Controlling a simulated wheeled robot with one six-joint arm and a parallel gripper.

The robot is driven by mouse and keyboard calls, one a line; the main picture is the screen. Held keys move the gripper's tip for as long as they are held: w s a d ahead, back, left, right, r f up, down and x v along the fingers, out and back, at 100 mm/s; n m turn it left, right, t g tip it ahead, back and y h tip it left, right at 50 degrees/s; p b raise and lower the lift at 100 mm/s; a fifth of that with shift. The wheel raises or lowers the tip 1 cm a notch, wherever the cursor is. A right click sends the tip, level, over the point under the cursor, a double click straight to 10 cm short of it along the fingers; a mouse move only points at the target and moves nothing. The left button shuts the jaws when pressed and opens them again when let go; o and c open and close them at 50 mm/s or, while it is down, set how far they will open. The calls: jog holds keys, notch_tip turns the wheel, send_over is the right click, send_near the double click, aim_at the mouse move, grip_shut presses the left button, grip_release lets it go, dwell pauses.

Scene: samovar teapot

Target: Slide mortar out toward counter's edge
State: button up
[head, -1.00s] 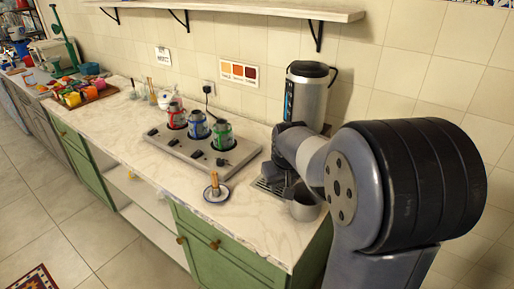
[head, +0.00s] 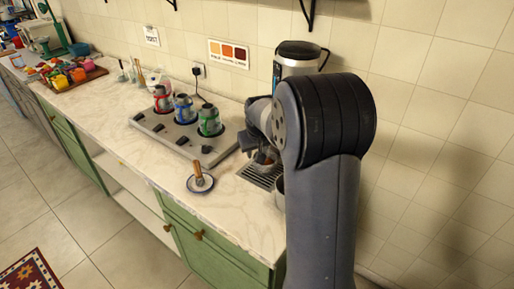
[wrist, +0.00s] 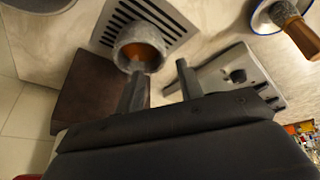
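A grey round cup-like vessel with orange inside, seemingly the mortar (wrist: 140,46), stands on a slotted metal drip tray (wrist: 168,14) in the wrist view. In the head view it is a small shape (head: 265,158) on the back part of the tray, partly hidden by my arm. My gripper (wrist: 160,70) is open, its two fingers spread. The left fingertip overlaps the vessel's near side in the wrist view; I cannot tell whether it touches. The right fingertip is apart from it, over the counter. Nothing is held.
A saucer (head: 191,184) with a wooden-handled tool (head: 199,171) lies near the counter's front edge. A metal cup (head: 280,192) is partly behind my arm. A burner unit (head: 160,134) carries several pots. A tall samovar (head: 296,62) stands behind. Bare counter (head: 230,205) lies in front of the tray.

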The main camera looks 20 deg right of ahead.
jog(key=p+x, duration=0.1)
jog(key=x, duration=0.8)
jog(key=shift+w+f, duration=0.1)
jog(key=shift+f, duration=0.1)
jog(key=shift+c, duration=0.2)
grip_shut()
